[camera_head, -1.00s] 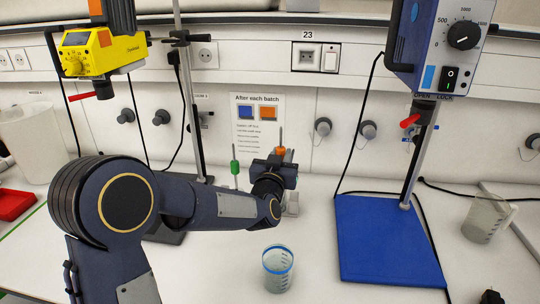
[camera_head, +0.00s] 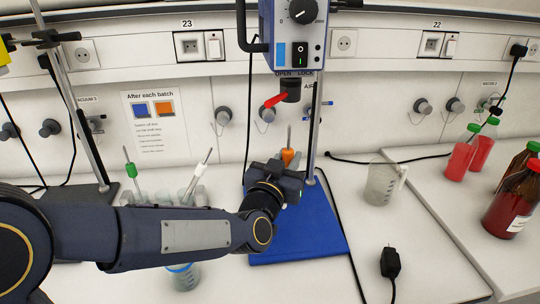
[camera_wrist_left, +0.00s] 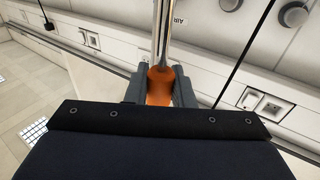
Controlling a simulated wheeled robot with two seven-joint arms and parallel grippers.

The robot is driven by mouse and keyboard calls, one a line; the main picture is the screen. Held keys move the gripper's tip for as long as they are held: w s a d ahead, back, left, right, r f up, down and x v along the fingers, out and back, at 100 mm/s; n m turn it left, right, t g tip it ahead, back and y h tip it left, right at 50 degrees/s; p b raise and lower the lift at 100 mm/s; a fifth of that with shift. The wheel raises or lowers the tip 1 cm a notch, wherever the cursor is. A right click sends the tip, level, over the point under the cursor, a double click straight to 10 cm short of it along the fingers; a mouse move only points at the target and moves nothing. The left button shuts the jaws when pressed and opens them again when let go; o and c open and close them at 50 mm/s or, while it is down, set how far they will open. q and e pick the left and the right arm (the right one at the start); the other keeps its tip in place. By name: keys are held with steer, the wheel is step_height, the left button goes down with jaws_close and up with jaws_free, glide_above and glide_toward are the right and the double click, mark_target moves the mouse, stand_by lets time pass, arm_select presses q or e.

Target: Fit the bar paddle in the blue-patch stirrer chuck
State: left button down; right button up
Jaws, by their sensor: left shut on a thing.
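My left gripper (camera_head: 280,180) is shut on the orange collar of a paddle (camera_head: 288,157), held with its metal shaft upright over the blue base plate (camera_head: 330,225). In the left wrist view the orange collar (camera_wrist_left: 160,85) sits between the fingers, its shaft rising. The paddle's lower end is hidden, so its shape cannot be told. The blue-patch stirrer (camera_head: 292,35) hangs above. Its black chuck (camera_head: 291,92) is above the shaft tip, with a visible gap. The chuck's red lever (camera_head: 274,101) points left, toward the OPEN side of the label. My right gripper is not in view.
A rack at left holds a green-collared paddle (camera_head: 131,170) and a white-collared paddle (camera_head: 199,171). A blue-rimmed beaker (camera_head: 184,277) stands in front, partly behind my arm. The stand rod (camera_head: 314,120) rises close behind. A clear jug (camera_head: 382,184) and a black plug (camera_head: 390,262) are to the right.

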mark_target(288, 132)
arm_select(q)
steer(key=shift+r+p, duration=2.35)
steer(key=shift+r, duration=0.05)
steer(key=shift+f, duration=0.2)
steer(key=shift+b, duration=0.4)
steer(key=shift+r+p, duration=0.8)
steer(key=shift+r, duration=0.55)
steer(key=shift+f, duration=0.1)
